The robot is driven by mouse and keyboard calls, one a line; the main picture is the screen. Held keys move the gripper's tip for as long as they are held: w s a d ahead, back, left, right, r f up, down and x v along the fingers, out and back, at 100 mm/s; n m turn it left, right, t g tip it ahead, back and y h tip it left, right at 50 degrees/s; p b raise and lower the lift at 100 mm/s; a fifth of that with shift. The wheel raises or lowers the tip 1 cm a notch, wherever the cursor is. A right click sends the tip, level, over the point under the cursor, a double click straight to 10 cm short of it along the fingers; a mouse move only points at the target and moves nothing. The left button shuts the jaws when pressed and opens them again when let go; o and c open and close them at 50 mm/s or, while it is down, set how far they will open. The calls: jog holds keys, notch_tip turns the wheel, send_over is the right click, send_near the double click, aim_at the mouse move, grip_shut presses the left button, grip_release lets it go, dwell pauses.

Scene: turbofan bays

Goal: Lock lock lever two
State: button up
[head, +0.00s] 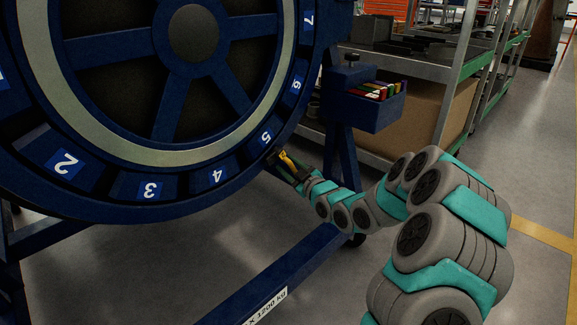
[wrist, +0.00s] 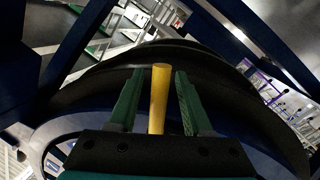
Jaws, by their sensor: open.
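A large dark blue ring with a pale inner band (head: 150,155) carries numbered plates around its rim. The plate marked 2 (head: 65,163) is at the lower left. My gripper (head: 282,161) is at the rim's lower right, close to the plate marked 5 (head: 265,137). In the wrist view my gripper (wrist: 158,100) is open, with green fingers on either side of a yellow bar (wrist: 159,98). A gap shows on each side of the bar. I cannot tell whether this bar is lock lever two. No lever is clearly visible by plate 2.
Blue stand beams (head: 270,280) run below the ring. A blue bin (head: 375,108) with coloured items stands right of it. Metal shelving (head: 462,70) with a cardboard box (head: 425,118) is behind. Open grey floor (head: 130,265) shows beneath the ring.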

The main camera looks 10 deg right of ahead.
grip_shut()
dwell(0.5)
dwell(1.0)
